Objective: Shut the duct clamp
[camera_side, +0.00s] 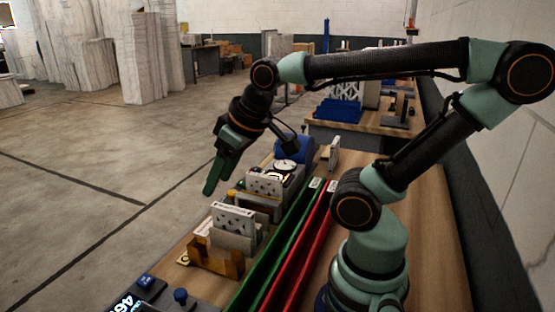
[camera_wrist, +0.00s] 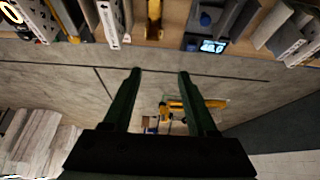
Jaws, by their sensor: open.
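My gripper (camera_side: 208,191) is in the air at the left edge of the bench in the side view, its green fingers angled down and left. In the wrist view, my gripper (camera_wrist: 160,73) shows two dark green fingers spread apart, with nothing between them and floor behind. I cannot surely pick out the duct clamp.
White boxed filters (camera_side: 233,219) stand upright in holders along the bench (camera_side: 410,250). A green rail (camera_side: 271,254) and a red rail (camera_side: 298,250) run beside them. Floor left of the bench is clear.

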